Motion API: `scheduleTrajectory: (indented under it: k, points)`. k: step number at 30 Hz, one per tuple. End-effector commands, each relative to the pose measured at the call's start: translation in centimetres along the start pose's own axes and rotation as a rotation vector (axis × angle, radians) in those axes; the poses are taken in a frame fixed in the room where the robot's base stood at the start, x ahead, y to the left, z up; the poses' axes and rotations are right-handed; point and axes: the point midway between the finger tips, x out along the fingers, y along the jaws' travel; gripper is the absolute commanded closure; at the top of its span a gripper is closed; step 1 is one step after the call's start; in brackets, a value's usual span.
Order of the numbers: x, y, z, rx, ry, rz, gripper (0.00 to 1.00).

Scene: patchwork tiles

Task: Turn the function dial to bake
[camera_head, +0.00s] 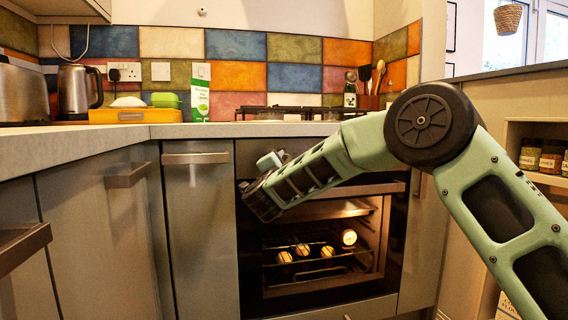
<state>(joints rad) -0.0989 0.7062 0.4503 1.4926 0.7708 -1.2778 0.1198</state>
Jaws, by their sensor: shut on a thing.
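The built-in oven (395,235) stands in the middle of the head camera view, its dark front facing me and its inside lit. My gripper (259,194) is at the upper left of the oven front, at the control panel (300,148). It is shut on the function dial, but the wrist and arm hide the dial, the fingertips and most of the panel. I cannot read which setting the dial points to.
Several round pale items (285,257) sit on the oven rack. Cabinet doors with bar handles (196,158) flank the oven on the left. The worktop (180,131) above carries a kettle (78,92), a carton (200,95) and a utensil pot (368,102).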

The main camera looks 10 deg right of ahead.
Motion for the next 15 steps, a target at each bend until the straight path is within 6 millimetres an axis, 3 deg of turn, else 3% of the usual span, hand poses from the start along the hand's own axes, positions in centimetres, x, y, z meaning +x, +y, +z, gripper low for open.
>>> scheduleTrajectory:
  k: [8,9,11,15]
  points:
    - [0.04,0.12,0.04,-0.001,-0.001,0.002,0.89]
    - [0.04,0.11,0.04,-0.002,-0.001,0.001,0.61]
    - [0.04,0.11,0.04,-0.002,-0.001,0.001,0.45]
    - [0.03,0.06,0.02,-0.001,-0.001,0.0,0.45]
